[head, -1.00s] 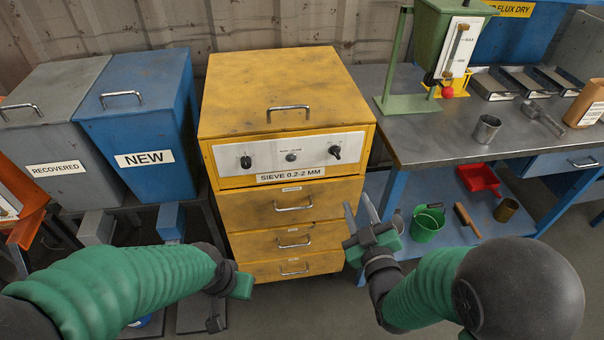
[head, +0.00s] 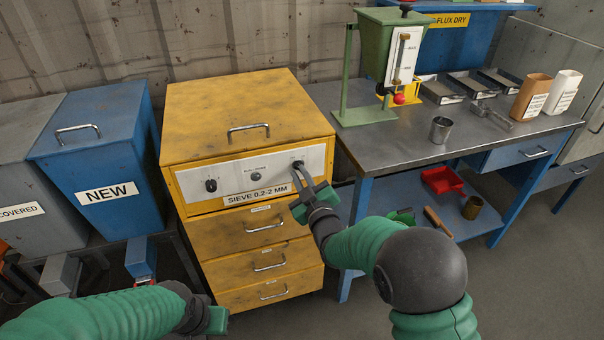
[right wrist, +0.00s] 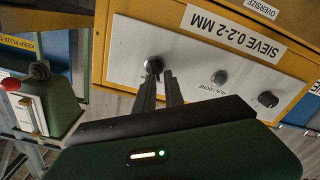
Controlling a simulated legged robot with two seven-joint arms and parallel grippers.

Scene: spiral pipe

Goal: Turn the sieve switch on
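The yellow sieve cabinet (head: 245,110) stands in the middle of the head view, labelled SIEVE 0.2-2 MM. Its pale panel (head: 226,176) has a black knob at left (head: 211,185), a small dark round part in the middle (head: 256,177) and a black knob at right (head: 298,164). My right gripper (head: 301,176) is at the right knob. In the right wrist view its two fingers (right wrist: 160,84) are apart, with tips close to that knob (right wrist: 154,65); contact is unclear. The middle part there is labelled RUN / DONE (right wrist: 219,77). My left gripper (head: 216,320) is low, away from the cabinet, fingers hidden.
A blue NEW bin (head: 105,150) and a grey bin (head: 30,170) stand left of the cabinet. At right is a metal-topped bench (head: 400,145) with a green hopper (head: 392,45), a metal cup (head: 440,130) and trays. Several drawers (head: 250,228) lie below the panel.

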